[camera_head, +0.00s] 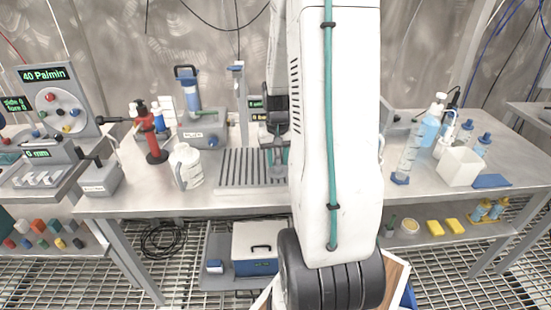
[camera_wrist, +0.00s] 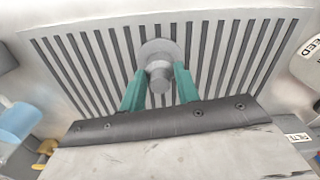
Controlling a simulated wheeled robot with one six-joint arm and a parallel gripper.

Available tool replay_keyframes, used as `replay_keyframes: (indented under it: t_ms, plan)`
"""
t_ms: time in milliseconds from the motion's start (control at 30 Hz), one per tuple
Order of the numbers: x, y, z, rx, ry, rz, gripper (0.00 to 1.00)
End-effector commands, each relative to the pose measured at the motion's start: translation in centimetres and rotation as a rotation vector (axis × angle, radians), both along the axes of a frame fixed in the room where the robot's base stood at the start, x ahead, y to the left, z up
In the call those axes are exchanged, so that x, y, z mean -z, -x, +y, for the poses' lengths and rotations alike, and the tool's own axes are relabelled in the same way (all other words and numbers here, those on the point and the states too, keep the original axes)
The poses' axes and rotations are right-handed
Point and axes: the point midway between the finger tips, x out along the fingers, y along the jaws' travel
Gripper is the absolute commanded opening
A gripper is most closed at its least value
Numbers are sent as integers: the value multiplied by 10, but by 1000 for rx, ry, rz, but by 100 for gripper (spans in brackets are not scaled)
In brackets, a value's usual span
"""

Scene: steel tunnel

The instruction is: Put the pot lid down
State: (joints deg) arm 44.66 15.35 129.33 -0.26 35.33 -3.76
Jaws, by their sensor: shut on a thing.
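The pot lid (camera_wrist: 158,49) is a small round grey disc with a thick stubby knob, seen in the wrist view over a grey slatted rack (camera_wrist: 75,60). My gripper (camera_wrist: 159,80) has teal fingers, one on each side of the knob, and is shut on it. I cannot tell whether the lid touches the slats or hangs just above them. In the head view my gripper (camera_head: 274,153) is over the right part of the rack (camera_head: 236,178). My white arm hides the rack's right end, and the lid is hard to make out there.
A white bottle (camera_head: 186,167) stands left of the rack, with a red dispenser (camera_head: 152,140) beyond it. A blue-topped device (camera_head: 190,100) stands behind. On the right are a measuring cylinder (camera_head: 408,155) and a white box (camera_head: 459,166). Bare bench shows in front of the bottle.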

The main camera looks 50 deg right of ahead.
Motion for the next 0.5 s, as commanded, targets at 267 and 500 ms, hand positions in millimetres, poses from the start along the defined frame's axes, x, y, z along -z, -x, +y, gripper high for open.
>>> replay_keyframes:
  t_ms: [267, 500]
  plan:
    - [3, -1, 1, -2, -1, 1, 34]
    - [2, -1, 2, -4, 0, 0, 53]
